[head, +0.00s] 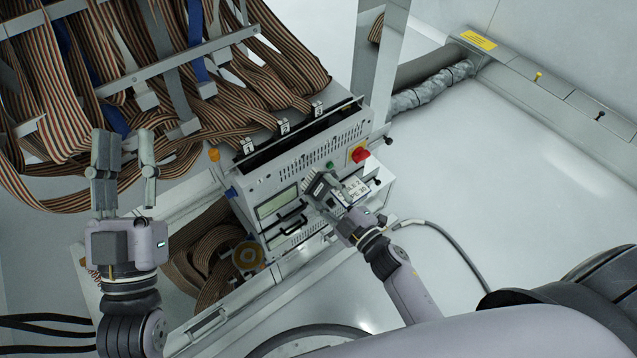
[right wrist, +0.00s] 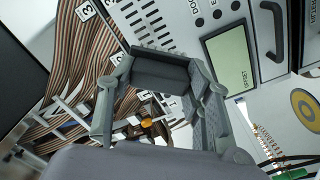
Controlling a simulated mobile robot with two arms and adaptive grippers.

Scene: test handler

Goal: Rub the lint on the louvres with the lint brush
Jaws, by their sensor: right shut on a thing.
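My right gripper (head: 335,196) is shut on the lint brush (head: 313,181), whose pale bristles show against the front of the grey instrument unit. In the right wrist view a dark grey block, apparently part of the brush (right wrist: 160,70), sits between the fingers. The louvres (right wrist: 148,20) are rows of dark slots in the pale panel beyond it; in the head view, louvre slots (head: 340,138) run along the unit's upper face. I cannot tell whether the bristles touch the panel. My left gripper (head: 125,138) is open and empty.
Striped ribbon cables (head: 60,100) hang in a rack at the upper left, behind my left gripper. A red knob (head: 360,154) and a display (head: 277,203) are on the unit's front. The pale floor at right is clear.

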